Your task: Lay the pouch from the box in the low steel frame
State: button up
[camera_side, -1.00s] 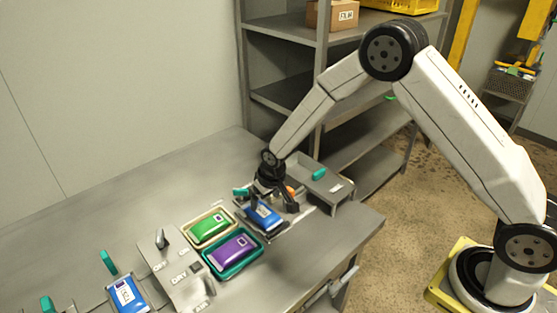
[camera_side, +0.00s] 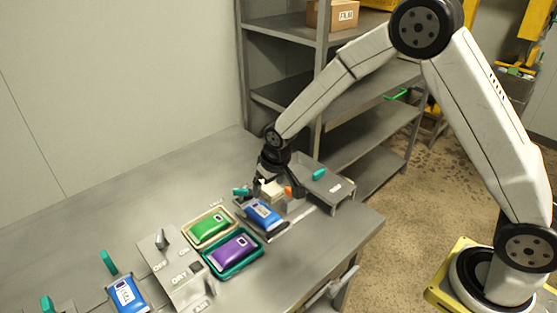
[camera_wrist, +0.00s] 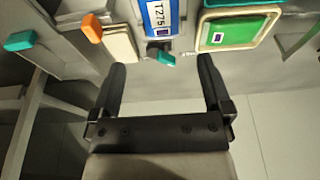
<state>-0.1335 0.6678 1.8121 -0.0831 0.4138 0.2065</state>
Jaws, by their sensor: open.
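A blue pouch (camera_side: 263,213) with a white label lies in a low steel frame (camera_side: 278,231) at the table's right part. The label reads T275 in the wrist view, where the pouch (camera_wrist: 160,20) is at the top middle. A green pouch (camera_side: 209,225) lies in a cream tray (camera_side: 192,241), and a purple pouch (camera_side: 232,251) in a teal tray (camera_side: 213,273). Another blue pouch (camera_side: 126,294) lies at the lower left. My gripper (camera_side: 277,188) is open and empty behind the framed pouch. In the wrist view its fingers (camera_wrist: 162,66) are wide apart with nothing between them.
A cream block (camera_side: 271,190) and an orange piece stand near my gripper. A grey tray (camera_side: 335,193) with a teal handle is at the right. A switch panel (camera_side: 172,275) marked OFF and DRY stands left of the trays. The table's far left is clear.

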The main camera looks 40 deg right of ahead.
jog(key=s+d+r, duration=0.3)
jog(key=s, duration=0.7)
jog(key=s+d+r, duration=0.3)
jog(key=s, duration=0.8)
jog(key=shift+r, duration=0.35)
